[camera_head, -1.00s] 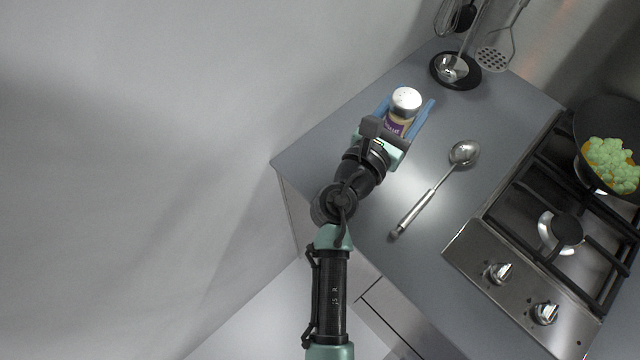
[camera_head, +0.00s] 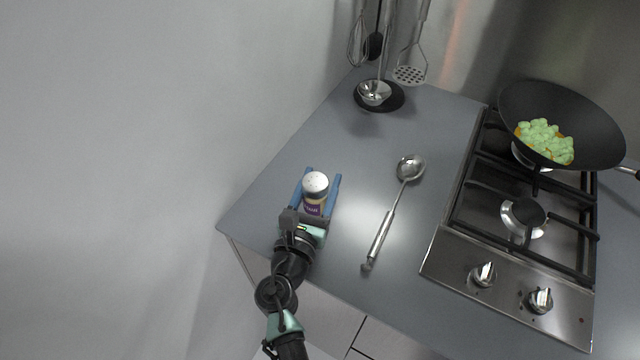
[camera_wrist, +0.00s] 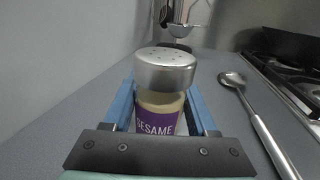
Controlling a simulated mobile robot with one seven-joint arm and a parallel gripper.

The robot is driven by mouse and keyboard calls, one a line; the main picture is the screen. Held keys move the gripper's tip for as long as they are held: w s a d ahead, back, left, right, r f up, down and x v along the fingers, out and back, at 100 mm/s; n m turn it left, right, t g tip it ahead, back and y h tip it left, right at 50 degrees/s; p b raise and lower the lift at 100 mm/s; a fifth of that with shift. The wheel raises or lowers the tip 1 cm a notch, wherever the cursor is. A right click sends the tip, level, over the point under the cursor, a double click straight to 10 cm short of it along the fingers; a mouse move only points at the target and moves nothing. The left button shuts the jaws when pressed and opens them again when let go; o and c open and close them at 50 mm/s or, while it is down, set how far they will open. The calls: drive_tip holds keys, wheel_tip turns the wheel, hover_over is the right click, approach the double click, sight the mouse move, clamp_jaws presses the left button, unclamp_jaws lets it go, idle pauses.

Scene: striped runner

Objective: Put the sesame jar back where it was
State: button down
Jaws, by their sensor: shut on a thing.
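The sesame jar (camera_head: 314,192) has a perforated silver lid and a purple label. In the wrist view the jar (camera_wrist: 160,103) is upright, and its label reads "SESAME". My gripper (camera_head: 319,190) has its blue fingers on either side of the jar and is shut on it. The jar is at the left part of the grey counter (camera_head: 262,190), close to the front left edge. I cannot tell whether its base touches the counter. The jar's lower part is hidden behind the gripper's dark crossbar in the wrist view.
A metal spoon (camera_head: 388,222) lies on the counter right of my gripper. A utensil stand (camera_head: 394,97) with hanging tools is at the back. The gas hob (camera_head: 462,262) is on the right, with a wok (camera_head: 597,120) of green food. Counter between jar and stand is clear.

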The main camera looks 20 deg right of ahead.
drive_tip(key=shift+f, duration=0.15)
drive_tip(key=shift+c, duration=1)
unclamp_jaws()
drive_tip(key=shift+r, duration=0.2)
drive_tip(key=shift+s+r, duration=0.1)
drive_tip(key=v, duration=1.2)
